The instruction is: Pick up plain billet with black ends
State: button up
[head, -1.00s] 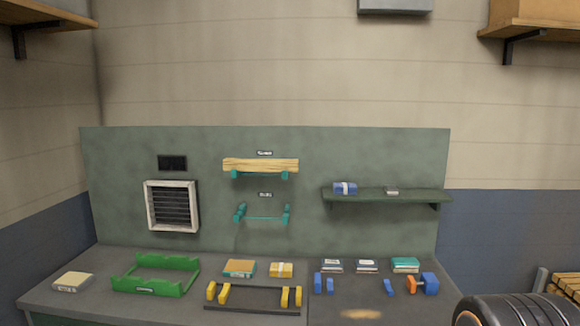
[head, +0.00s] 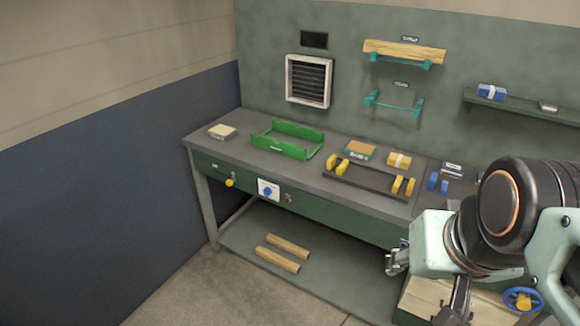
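Two plain wooden billets lie side by side on the low shelf under the workbench: a rear billet (head: 288,246) and a front billet (head: 277,260). Another wooden billet (head: 404,52) rests across the upper teal wall brackets. At this size I cannot make out black ends on any of them. My gripper (head: 394,262) is at the lower right, in front of the bench, to the right of the low-shelf billets and apart from them. I see no billet at its fingers, and their opening is unclear.
The workbench (head: 225,143) carries a green cradle (head: 287,140), a dark rack with yellow posts (head: 370,180) and small boxes. The lower teal brackets (head: 394,104) are empty. A blue handwheel (head: 523,300) is at the lower right. Floor (head: 200,290) is clear at the lower left.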

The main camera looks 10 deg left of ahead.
aim_at(419, 53)
jog(key=u, duration=0.6)
jog(key=z, duration=1.35)
jog(key=l+u, duration=0.2)
jog(key=u, duration=0.2)
jog(key=l+u, duration=0.15)
jog(key=u, duration=0.2)
jog(key=k+l+u, duration=0.1)
jog(key=u, duration=0.3)
jog(key=k+l+u, duration=0.1)
jog(key=u, duration=0.25)
jog(key=i+l+z, duration=0.25)
jog(key=l, duration=0.2)
jog(key=i+l+z, duration=0.55)
jog(key=l, duration=0.25)
jog(key=k, duration=0.05)
